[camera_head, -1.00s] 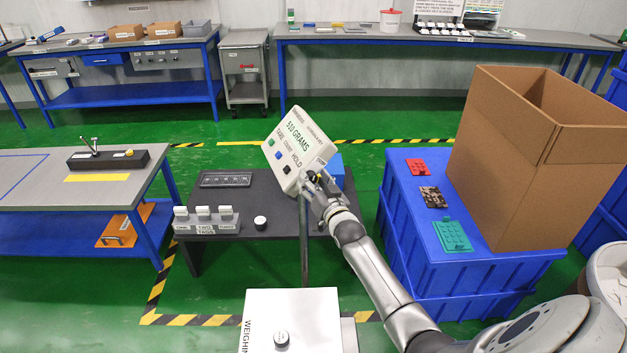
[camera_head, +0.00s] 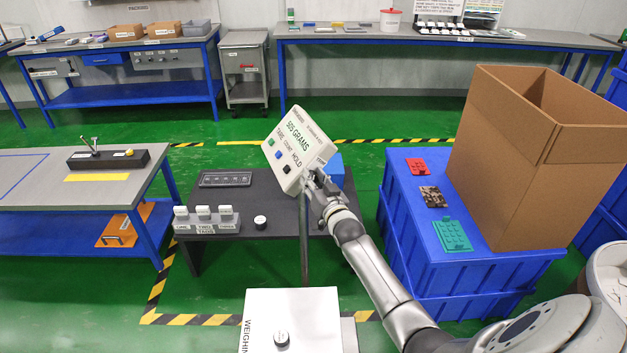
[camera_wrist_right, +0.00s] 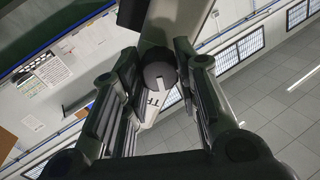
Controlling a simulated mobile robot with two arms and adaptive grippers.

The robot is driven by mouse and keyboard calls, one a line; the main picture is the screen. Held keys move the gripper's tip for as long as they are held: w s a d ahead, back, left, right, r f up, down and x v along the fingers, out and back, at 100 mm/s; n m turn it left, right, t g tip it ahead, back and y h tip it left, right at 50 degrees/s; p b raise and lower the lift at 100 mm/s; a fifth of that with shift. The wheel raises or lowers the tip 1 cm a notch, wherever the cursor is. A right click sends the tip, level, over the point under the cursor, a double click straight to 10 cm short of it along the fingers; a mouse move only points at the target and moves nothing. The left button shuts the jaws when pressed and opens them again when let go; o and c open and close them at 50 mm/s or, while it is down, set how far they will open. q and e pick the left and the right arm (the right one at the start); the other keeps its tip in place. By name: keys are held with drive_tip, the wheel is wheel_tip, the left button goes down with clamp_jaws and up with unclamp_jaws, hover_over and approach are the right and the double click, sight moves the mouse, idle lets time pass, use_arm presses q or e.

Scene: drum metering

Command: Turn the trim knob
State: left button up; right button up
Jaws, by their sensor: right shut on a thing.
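The display box (camera_head: 300,150) stands tilted on a post above the dark low table; it shows a reading in GRAMS and green, blue and dark buttons. The trim knob (camera_wrist_right: 158,76) is round and dark with a pale pointer mark, seen end-on in the right wrist view. My right gripper (camera_head: 313,185) is at the lower right edge of the display box, its fingers on both sides of the knob and shut on it. In the head view the gripper mostly hides the knob. My left gripper is not in view.
The dark low table (camera_head: 265,190) carries a grey block with white-topped keys (camera_head: 206,222) and a round white-topped piece (camera_head: 260,221). A white weighing box (camera_head: 312,310) is in front. Blue crates (camera_head: 415,240) and a cardboard box (camera_head: 500,160) stand on the right.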

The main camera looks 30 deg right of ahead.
drive_tip(key=shift+n, duration=2.8)
drive_tip(key=o, duration=1)
drive_tip(key=shift+a, duration=0.1)
drive_tip(key=v, duration=1.2)
